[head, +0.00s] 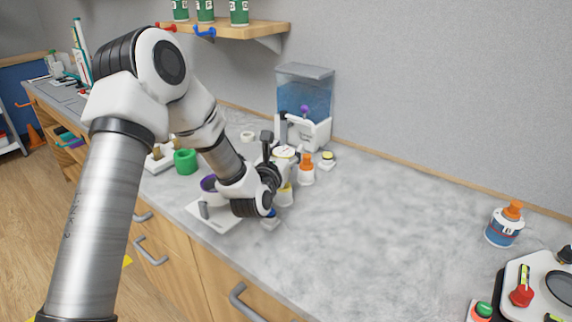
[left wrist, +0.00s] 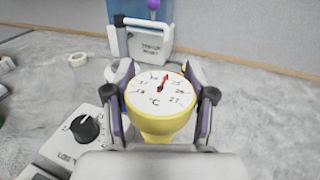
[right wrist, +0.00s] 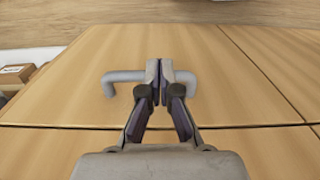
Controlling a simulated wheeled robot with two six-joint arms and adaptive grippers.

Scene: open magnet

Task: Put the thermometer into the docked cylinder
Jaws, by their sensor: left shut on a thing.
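The thermometer (left wrist: 160,92) has a round white dial with a red needle on a yellow body. My left gripper (left wrist: 157,80) is shut on it, a finger on each side, with the dial facing the wrist camera. In the head view my left gripper (head: 276,168) is over the counter, partly hiding the thermometer. A clear tank with blue liquid (head: 303,100) stands in a white dock (head: 310,131) behind it, against the wall. I cannot tell whether this is the docked cylinder. My right gripper (right wrist: 165,78) is shut and empty in front of wooden cabinet fronts.
An orange-capped bottle (head: 306,170) stands right of the left gripper. A white device with a black knob (left wrist: 85,128) is at its left. A green cup (head: 185,161) is farther left. The right middle of the counter is clear up to another orange-capped bottle (head: 505,226).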

